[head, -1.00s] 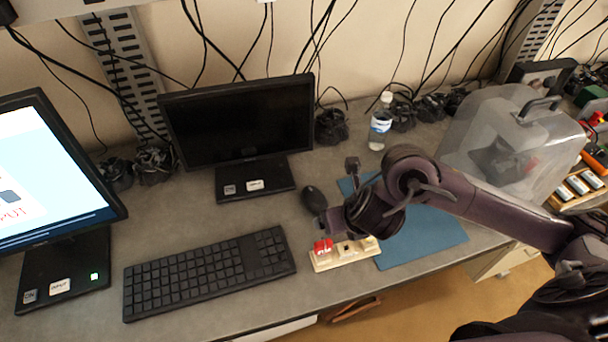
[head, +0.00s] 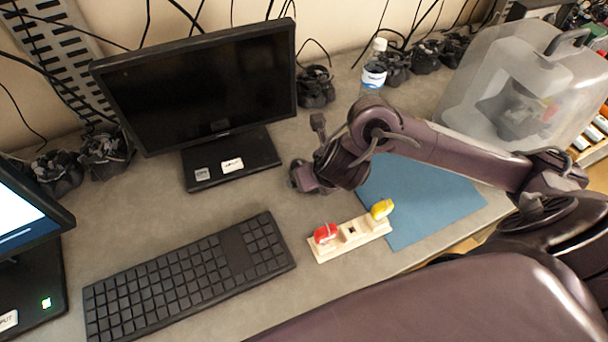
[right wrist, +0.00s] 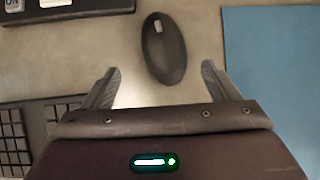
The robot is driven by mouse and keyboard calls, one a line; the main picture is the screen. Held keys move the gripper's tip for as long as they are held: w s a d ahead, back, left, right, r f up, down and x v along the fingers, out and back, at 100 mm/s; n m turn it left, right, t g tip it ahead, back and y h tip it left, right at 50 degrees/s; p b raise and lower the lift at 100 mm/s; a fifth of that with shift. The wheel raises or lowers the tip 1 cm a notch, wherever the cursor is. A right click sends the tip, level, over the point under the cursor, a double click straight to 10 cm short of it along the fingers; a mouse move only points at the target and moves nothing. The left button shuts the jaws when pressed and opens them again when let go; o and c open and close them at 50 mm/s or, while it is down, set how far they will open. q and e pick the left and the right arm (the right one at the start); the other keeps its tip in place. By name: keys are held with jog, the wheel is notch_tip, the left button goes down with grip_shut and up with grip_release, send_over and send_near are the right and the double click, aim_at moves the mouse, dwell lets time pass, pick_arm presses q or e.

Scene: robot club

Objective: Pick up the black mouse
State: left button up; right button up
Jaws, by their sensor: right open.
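The black mouse (right wrist: 163,45) lies on the grey desk in the right wrist view. My right gripper (right wrist: 161,75) is open and empty there, its two fingers apart. The near end of the mouse reaches between the fingertips, with a gap on either side. In the head view the right gripper (head: 303,178) points down at the desk, right of the monitor stand. It largely hides the mouse there, and I cannot clearly tell the two apart. My left gripper is not in view.
A black keyboard (head: 190,285) lies to the left. A wooden block with red and yellow pieces (head: 350,237) sits in front, beside a blue mat (head: 430,205). A monitor (head: 205,85), a bottle (head: 373,76) and a clear case (head: 500,85) stand behind.

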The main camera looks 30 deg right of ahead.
aim_at(297, 162)
jog(key=x, duration=0.2)
jog(key=b+x, duration=0.1)
jog(key=x, duration=0.3)
jog(key=shift+w+d, duration=0.1)
jog(key=shift+d, duration=0.2)
jog(key=shift+r, duration=0.1)
jog(key=shift+c, duration=1.2)
jog(key=c, duration=0.9)
jog(key=shift+o, duration=0.2)
jog(key=shift+r, duration=0.15)
